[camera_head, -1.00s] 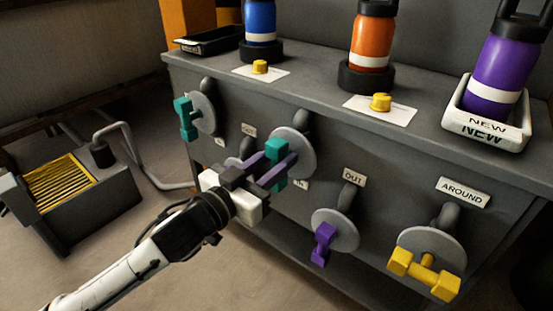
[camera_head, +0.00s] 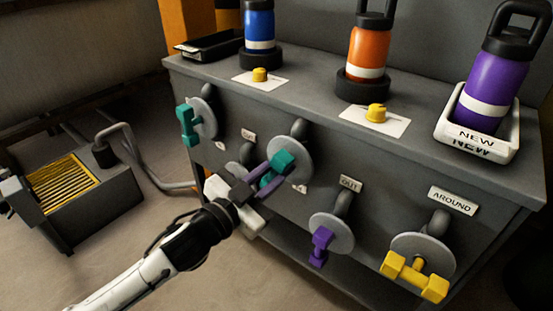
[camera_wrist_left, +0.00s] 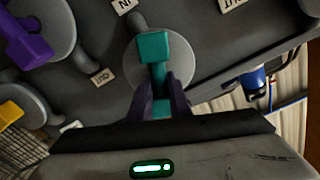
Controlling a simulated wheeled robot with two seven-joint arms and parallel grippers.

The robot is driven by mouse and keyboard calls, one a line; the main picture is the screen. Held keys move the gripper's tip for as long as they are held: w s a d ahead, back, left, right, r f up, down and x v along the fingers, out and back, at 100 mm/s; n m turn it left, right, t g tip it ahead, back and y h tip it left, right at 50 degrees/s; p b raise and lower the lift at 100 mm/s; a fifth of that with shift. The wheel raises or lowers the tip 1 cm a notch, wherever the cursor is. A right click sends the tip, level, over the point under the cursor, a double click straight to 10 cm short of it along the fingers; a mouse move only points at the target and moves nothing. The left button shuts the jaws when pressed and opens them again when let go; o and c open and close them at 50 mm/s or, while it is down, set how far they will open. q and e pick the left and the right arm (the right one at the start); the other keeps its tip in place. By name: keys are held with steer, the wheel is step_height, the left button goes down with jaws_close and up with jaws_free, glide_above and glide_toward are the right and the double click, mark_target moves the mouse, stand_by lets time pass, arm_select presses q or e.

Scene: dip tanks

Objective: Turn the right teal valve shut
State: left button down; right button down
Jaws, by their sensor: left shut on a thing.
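The right teal valve (camera_head: 283,161) sits on a round grey disc on the front of the dark cabinet. Its handle slants, with the upper end leaning right. My left gripper (camera_head: 265,182) is shut on the handle's lower part, its purplish fingers on either side. In the left wrist view the teal handle (camera_wrist_left: 153,46) stands out above the fingertips (camera_wrist_left: 159,98), and its gripped part is partly hidden between them. The left teal valve (camera_head: 188,125) is apart from the gripper, at the cabinet's left end. My right gripper is not in view.
A purple valve (camera_head: 320,245) and a yellow valve (camera_head: 415,275) are on the cabinet front to the right. Blue (camera_head: 260,22), orange (camera_head: 368,52) and purple (camera_head: 491,85) bottles stand on top. A grey box with yellow slats (camera_head: 60,185) stands on the floor at left.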

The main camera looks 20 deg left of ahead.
arm_select(q)
steer(key=m+p, duration=0.2)
steer(key=m, duration=0.2)
steer(key=shift+s+d+r+m+p, duration=0.1)
steer(key=shift+d+m+p, duration=0.2)
steer(key=shift+m+p, duration=0.1)
steer(key=m, duration=0.1)
steer(key=m+p, duration=0.1)
steer(key=m, duration=0.2)
steer(key=shift+s+d+f+m+p, duration=0.1)
steer(key=shift+d+f+m+p, duration=0.05)
steer(key=shift+f+m+p, duration=0.2)
steer(key=shift+d+f+m+p, duration=0.1)
steer(key=shift+f+m+p, duration=0.1)
steer(key=shift+m, duration=0.9)
steer(key=shift+f+m+p, duration=0.15)
steer(key=shift+m, duration=0.9)
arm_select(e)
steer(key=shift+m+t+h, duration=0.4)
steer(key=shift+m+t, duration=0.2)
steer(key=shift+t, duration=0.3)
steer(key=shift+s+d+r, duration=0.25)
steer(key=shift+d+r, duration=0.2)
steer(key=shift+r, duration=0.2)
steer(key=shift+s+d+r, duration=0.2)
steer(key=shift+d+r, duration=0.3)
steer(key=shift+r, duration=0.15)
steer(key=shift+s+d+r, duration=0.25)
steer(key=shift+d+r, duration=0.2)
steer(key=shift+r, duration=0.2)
